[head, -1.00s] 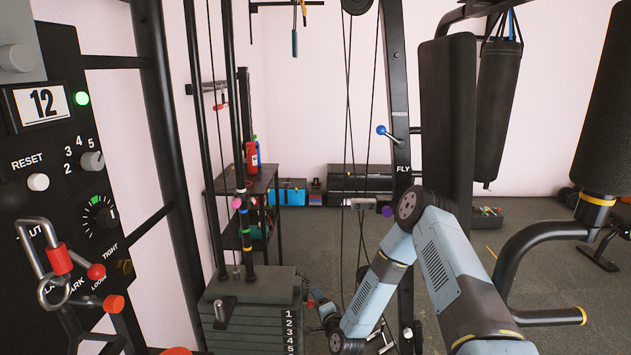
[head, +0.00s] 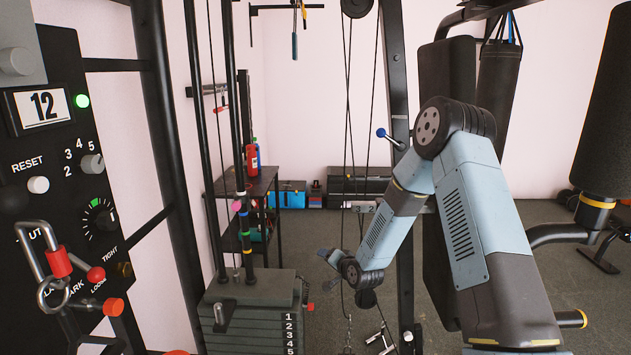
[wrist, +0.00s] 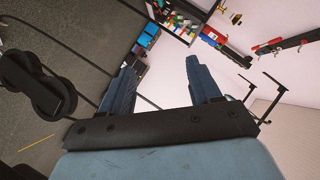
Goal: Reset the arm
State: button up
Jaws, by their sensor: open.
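My blue-grey arm rises from the lower right in the head view, bends at a high elbow and slopes down left to the wrist. My gripper (head: 328,257) is small there, left of the wrist and to the right of the weight stack (head: 252,318), apart from it. In the wrist view my gripper (wrist: 160,66) has its two blue-grey fingers spread apart. Nothing is between them but the background wall. The wrist view is tilted. The fingers' detail is hard to make out in the head view.
A black control panel (head: 50,180) with a "12" display, green light and knobs fills the left. The cable machine's black upright (head: 402,240) and a padded backrest (head: 440,85) stand close to my arm. A shelf (head: 262,185) and blue toolbox (head: 291,195) are behind.

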jog(key=s+d+r+n+g+h, duration=0.1)
jog(key=s+d+r, duration=0.15)
jog(key=r, duration=0.45)
jog(key=s+d+r+n+g+h, duration=0.1)
jog(key=s+d+r+n+h, duration=0.1)
jog(key=d+r, duration=0.35)
jog(key=s+d+r+g+h, duration=0.1)
jog(key=s+d+r, duration=0.3)
jog(key=s+r, duration=0.6)
jog(key=s+d+r+n+g+h, duration=0.1)
jog(key=s+d+r, duration=0.3)
jog(key=s+r, duration=0.6)
jog(key=s+h, duration=0.1)
jog(key=s, duration=0.2)
jog(key=shift+r+g, duration=0.15)
jog(key=shift+g, duration=0.15)
jog(key=s+d, duration=0.1)
jog(key=s, duration=0.5)
jog(key=s+r+g, duration=0.1)
jog(key=s, duration=0.5)
jog(key=s+d+r+n+g, duration=0.1)
jog(key=s, duration=0.4)
jog(key=shift+s+d+r, duration=0.2)
jog(key=shift+s+d, duration=0.1)
jog(key=shift+s, duration=0.1)
